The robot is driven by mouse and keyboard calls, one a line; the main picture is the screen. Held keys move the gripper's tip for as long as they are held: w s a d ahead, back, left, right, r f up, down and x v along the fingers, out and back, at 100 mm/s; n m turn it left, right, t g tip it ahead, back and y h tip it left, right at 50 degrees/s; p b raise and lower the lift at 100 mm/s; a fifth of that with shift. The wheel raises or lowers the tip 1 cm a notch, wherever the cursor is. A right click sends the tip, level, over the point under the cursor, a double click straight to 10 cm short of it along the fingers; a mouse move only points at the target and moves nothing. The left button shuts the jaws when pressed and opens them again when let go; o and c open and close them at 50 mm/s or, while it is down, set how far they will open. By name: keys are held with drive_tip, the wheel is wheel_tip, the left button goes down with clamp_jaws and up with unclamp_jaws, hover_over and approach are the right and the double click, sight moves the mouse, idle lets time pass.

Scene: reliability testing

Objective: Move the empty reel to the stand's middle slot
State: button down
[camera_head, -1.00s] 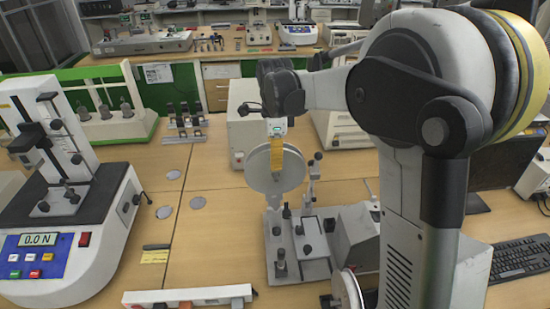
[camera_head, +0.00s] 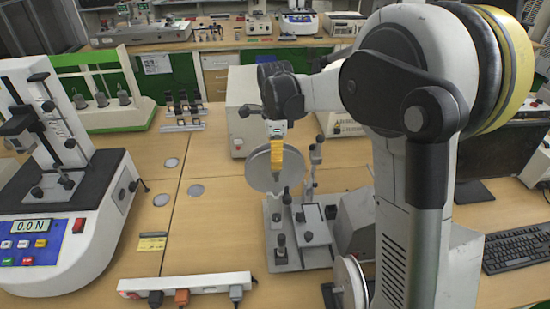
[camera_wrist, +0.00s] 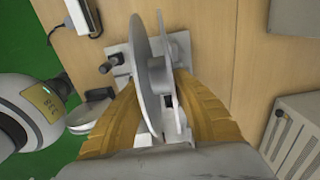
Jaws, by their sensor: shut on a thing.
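The empty reel, a pale grey disc with a bare hub (camera_head: 262,172), hangs upright in my gripper (camera_head: 278,150) above the left part of a grey bench fixture (camera_head: 325,255). In the wrist view the orange fingers of my gripper (camera_wrist: 158,92) close on the reel (camera_wrist: 140,62) from both sides, around its hub. Whether the reel still touches the fixture below cannot be told. A white reel (camera_head: 350,284) stands at the table's front edge, partly hidden by my arm. It also shows in the wrist view (camera_wrist: 93,107). The stand's middle slot cannot be made out.
A power strip (camera_head: 188,285) lies at the front of the table. A force tester (camera_head: 60,225) is at left, a green rack (camera_head: 95,115) behind it. A beige box (camera_head: 240,100) stands behind the reel, a keyboard (camera_head: 515,255) at right. The table between tester and fixture is mostly clear.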

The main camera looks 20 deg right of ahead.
drive_tip(key=shift+f+b, duration=1.1)
drive_tip(key=shift+f, duration=0.75)
